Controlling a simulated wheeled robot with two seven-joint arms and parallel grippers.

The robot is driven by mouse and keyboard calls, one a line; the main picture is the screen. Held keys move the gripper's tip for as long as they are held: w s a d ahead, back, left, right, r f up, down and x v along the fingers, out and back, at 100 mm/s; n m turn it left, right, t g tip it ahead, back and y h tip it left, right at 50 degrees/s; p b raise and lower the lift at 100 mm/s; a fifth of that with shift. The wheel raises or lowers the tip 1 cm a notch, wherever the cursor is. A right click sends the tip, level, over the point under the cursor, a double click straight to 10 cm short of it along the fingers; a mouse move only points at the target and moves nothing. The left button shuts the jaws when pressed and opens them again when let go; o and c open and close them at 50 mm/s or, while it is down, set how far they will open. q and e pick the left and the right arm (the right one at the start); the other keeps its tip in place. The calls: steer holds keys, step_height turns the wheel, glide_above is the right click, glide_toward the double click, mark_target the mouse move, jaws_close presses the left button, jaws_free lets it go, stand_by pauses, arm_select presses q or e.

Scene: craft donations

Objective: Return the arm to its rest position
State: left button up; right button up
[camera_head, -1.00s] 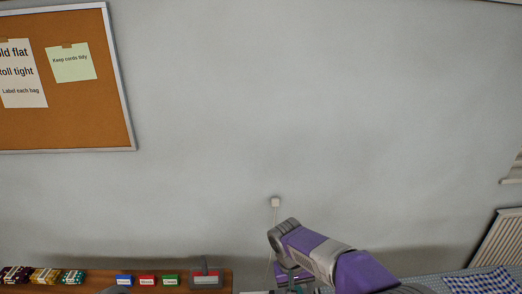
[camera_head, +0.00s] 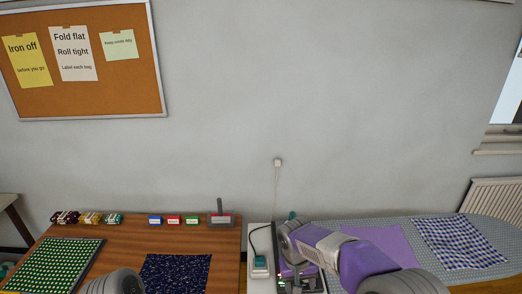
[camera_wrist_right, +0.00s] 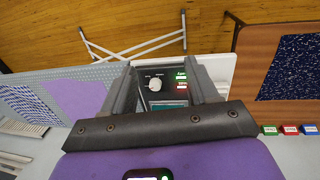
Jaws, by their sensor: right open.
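My right arm (camera_head: 335,252), purple and grey, reaches in from the lower right in the head view. Its gripper (camera_wrist_right: 165,78) is open in the right wrist view, with nothing held between the two grey fingers. Beyond the fingers is a dark control panel (camera_wrist_right: 172,90) with a pale round knob (camera_wrist_right: 155,84) and small green and red labels. I cannot tell the distance between fingers and panel. My left gripper is not in view.
A wooden table (camera_head: 130,250) at left holds a green patterned cloth (camera_head: 60,262), a navy cloth (camera_head: 175,272), small bundles and coloured labels. An ironing board (camera_head: 440,226) at right bears purple cloth (camera_head: 382,244) and checked cloth (camera_head: 460,240). A white stand (camera_head: 258,240) sits between them.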

steer(key=s+a+f+m+y+b, duration=0.15)
steer(key=s+f, duration=0.35)
steer(key=f, duration=0.8)
steer(key=s+f+n+y+b, duration=0.1)
steer(key=s+f+y+b, duration=0.2)
steer(key=f, duration=1.1)
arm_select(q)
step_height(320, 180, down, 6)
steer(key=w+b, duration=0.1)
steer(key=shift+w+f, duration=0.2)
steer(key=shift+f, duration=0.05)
arm_select(e)
steer(key=s+f+m, duration=0.1)
steer(key=s+f, duration=0.2)
steer(key=s, duration=0.2)
steer(key=s+f+m+y, duration=0.1)
steer(key=s+f+m, duration=0.1)
steer(key=s, duration=0.4)
steer(key=shift+d+f+t, duration=0.15)
steer(key=shift+f+t, duration=0.15)
steer(key=shift+f, duration=0.5)
steer(key=shift+c, duration=0.2)
